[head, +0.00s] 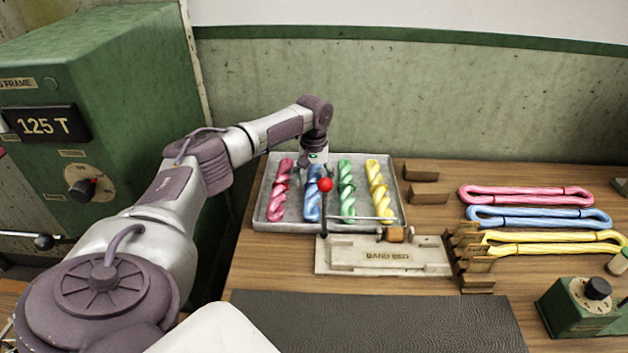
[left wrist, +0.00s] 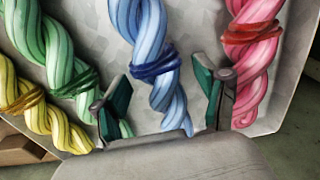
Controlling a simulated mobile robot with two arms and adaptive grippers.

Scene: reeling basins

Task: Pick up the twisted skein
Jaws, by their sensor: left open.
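Twisted skeins lie side by side in a grey metal tray (head: 270,227) in the head view: pink (head: 280,190), blue (head: 312,198), green (head: 347,190) and yellow (head: 379,190). My left gripper (head: 314,172) is over the far end of the blue skein. In the left wrist view my left gripper (left wrist: 164,78) is open, with one finger on each side of the blue skein (left wrist: 152,60). The green skein (left wrist: 52,50) and yellow skein (left wrist: 30,100) are to the left there, the pink skein (left wrist: 250,45) to the right. Finger contact cannot be told.
A band bed fixture (head: 385,257) stands in front of the tray, with a red-knobbed lever (head: 325,185) rising before the skeins. Looped pink (head: 525,196), blue (head: 540,217) and yellow (head: 550,242) skeins lie at right. A green machine (head: 120,110) stands left. A dark mat (head: 380,322) is clear.

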